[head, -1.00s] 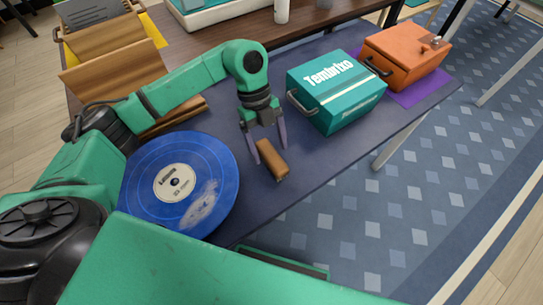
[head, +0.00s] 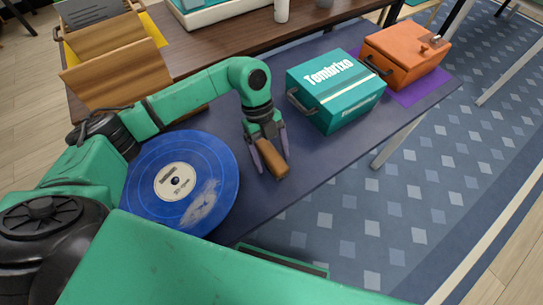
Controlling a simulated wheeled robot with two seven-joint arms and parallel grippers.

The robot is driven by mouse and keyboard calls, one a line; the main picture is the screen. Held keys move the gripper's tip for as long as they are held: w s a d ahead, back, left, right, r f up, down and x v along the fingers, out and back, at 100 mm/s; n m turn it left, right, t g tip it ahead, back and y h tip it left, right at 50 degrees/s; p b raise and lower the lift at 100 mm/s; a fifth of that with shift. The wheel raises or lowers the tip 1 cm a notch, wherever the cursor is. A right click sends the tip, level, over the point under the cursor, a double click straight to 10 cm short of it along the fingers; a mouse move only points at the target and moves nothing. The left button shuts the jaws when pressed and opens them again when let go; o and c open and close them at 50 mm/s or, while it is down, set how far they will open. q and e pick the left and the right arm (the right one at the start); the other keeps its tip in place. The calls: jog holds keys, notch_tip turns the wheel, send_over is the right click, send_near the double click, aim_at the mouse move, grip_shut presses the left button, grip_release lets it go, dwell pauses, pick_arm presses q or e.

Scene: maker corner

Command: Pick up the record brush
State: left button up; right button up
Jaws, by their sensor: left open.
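The record brush (head: 272,160), a small brown wooden block, lies on the dark blue mat to the right of the blue record. My left gripper (head: 271,168) points down over it, with its two grey fingers apart, one on each side of the brush. The fingers hide parts of the brush's sides, and I cannot tell whether they touch it. My right gripper is not in view.
The blue record (head: 202,160) lies left of the brush, with a pale smudge on it. A teal box (head: 325,112) and an orange box (head: 398,62) stand to the right. A wooden rack (head: 110,75) stands at upper left. The table's front edge is close to the brush.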

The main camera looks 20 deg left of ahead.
aim_at(272, 154)
pick_arm(q)
grip_shut()
jog(key=shift+r, duration=0.15)
notch_tip(272, 154, up, 20)
jog(key=shift+r+p, duration=0.15)
jog(key=shift+p, duration=0.25)
